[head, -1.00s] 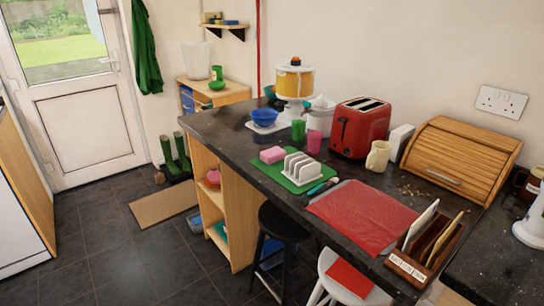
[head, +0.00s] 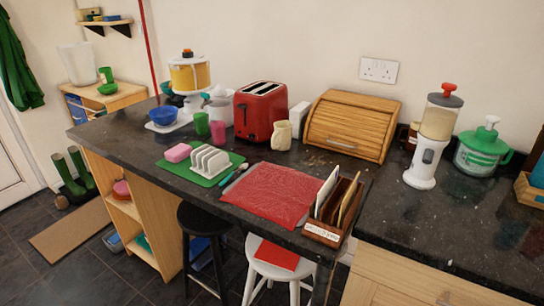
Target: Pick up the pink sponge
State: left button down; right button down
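The pink sponge (head: 178,152) lies near the left end of a green mat (head: 171,168) on the dark granite counter. It sits to the left of a white toast rack (head: 209,161) on the same mat, with a small gap between them. The top and front of the sponge show clearly. Neither of my grippers is in the head view.
A green cup (head: 202,124) and a pink cup (head: 218,132) stand behind the mat. A red toaster (head: 261,112) and a cream mug (head: 282,135) stand further right. A red sheet (head: 270,194) lies right of the mat. Stools (head: 200,225) stand below the counter's front edge.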

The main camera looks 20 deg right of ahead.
aim_at(178, 153)
jog(key=i+j+z, duration=0.15)
jog(key=i+z, duration=0.3)
jog(key=i+j+z, duration=0.3)
jog(key=z, duration=0.2)
